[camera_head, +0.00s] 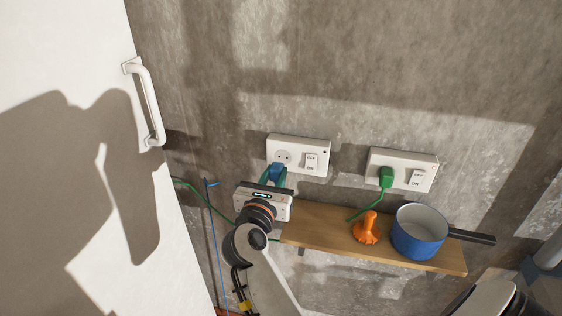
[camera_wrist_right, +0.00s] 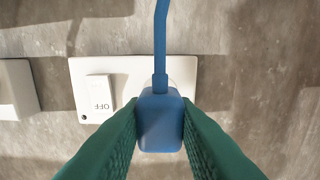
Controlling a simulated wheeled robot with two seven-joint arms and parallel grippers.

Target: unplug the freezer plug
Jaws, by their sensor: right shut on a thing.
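My right gripper (camera_head: 276,174) is shut on a blue plug (camera_wrist_right: 160,118), with its green fingers on either side of it. In the head view the blue plug (camera_head: 276,172) is just below the round socket of the left wall outlet (camera_head: 298,154), whose holes show uncovered; the plug looks out of it. A blue cable (camera_wrist_right: 161,40) runs from the plug. A green plug (camera_head: 386,177) sits in the right wall outlet (camera_head: 403,158), its green cable hanging down. The white freezer (camera_head: 65,60) stands at the left. My left gripper is not in view.
A wooden shelf (camera_head: 325,236) below the outlets bears an orange object (camera_head: 366,229) and a blue pot (camera_head: 418,238) with a dark handle. A green cable (camera_head: 198,192) and a blue cable (camera_head: 214,240) run beside the freezer. The wall above the outlets is clear.

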